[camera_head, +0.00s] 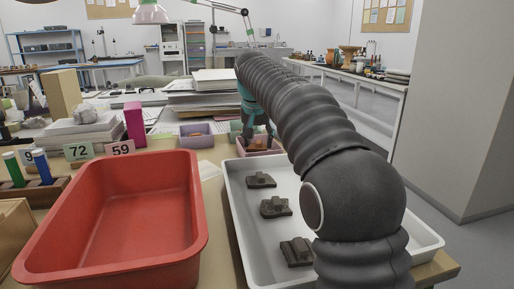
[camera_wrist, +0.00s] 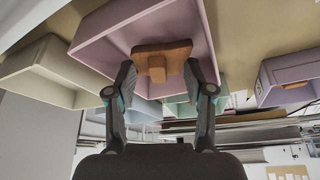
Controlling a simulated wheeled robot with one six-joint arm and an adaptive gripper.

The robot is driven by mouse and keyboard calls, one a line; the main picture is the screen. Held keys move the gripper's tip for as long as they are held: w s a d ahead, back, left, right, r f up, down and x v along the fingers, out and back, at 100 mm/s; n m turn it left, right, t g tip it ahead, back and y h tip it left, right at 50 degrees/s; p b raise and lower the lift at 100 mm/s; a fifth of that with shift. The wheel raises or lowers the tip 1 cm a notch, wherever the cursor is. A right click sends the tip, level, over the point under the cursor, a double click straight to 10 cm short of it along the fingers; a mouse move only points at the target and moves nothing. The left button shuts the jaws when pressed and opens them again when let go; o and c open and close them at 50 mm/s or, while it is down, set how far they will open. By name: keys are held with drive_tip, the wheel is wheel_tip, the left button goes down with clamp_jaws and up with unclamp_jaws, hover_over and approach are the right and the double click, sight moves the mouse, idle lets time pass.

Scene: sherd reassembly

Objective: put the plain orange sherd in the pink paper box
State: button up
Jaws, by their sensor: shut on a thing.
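The plain orange sherd (camera_wrist: 176,52), a flat brown-orange piece with a raised block on it, is between the fingers of my gripper (camera_wrist: 158,72) in the wrist view. My gripper is shut on it. The pink paper box (camera_wrist: 132,22) is right around and behind the sherd in that view. In the head view my gripper (camera_head: 257,134) is over the pink box (camera_head: 278,150) at the back edge of the white tray. The sherd is hard to make out there. I cannot tell whether it touches the box floor.
A lilac box (camera_head: 193,143) with an orange-brown piece stands left of the pink box. A green box (camera_head: 235,127) is between and behind them. The white tray (camera_head: 240,205) holds three dark sherds. A red tub (camera_head: 120,254) is at left. A cream box (camera_wrist: 40,78) shows in the wrist view.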

drive_tip(key=shift+f, duration=0.65)
drive_tip(key=shift+f, duration=0.15)
drive_tip(key=o, duration=1)
drive_tip(key=shift+c, duration=0.2)
drive_tip(key=p+v, duration=0.2)
drive_tip(key=v, duration=1)
drive_tip(key=shift+p, duration=0.4)
